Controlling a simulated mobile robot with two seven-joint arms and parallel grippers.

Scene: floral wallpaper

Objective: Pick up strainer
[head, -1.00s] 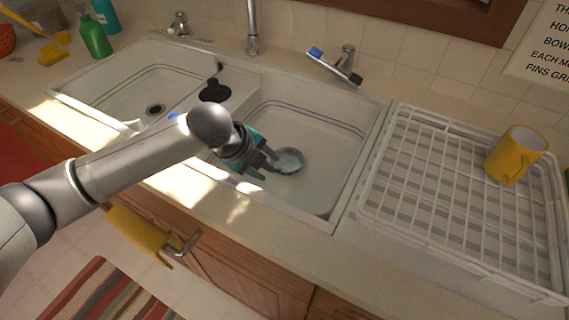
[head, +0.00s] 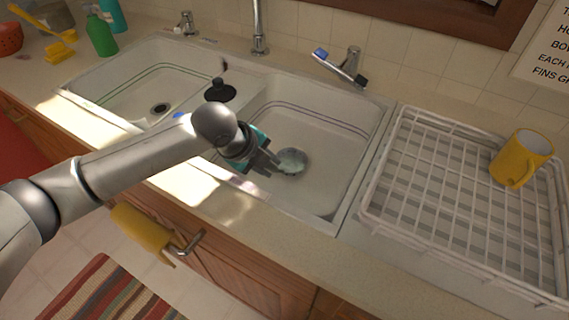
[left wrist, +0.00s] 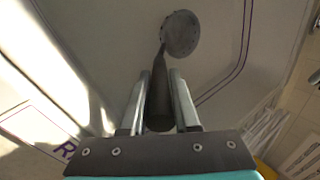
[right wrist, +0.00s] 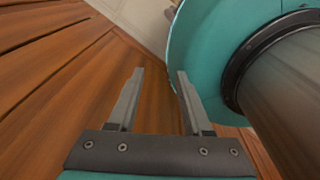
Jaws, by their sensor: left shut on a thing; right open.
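The strainer (head: 292,161) has a round perforated metal head and a dark handle. It is in the right basin of the sink. In the left wrist view its head (left wrist: 181,34) lies ahead of my fingers, and its handle (left wrist: 160,92) runs back between them. My left gripper (head: 268,163) is shut on that handle; it also shows in the left wrist view (left wrist: 160,98). Whether the head touches the basin floor I cannot tell. My right gripper (right wrist: 153,90) is open and empty, in front of wooden boards, and is outside the head view.
A white dish rack (head: 460,215) with a yellow mug (head: 521,158) stands right of the sink. A faucet (head: 259,30) rises behind the basins. A black stopper (head: 220,91) sits on the divider. A yellow towel (head: 143,234) hangs below the counter edge.

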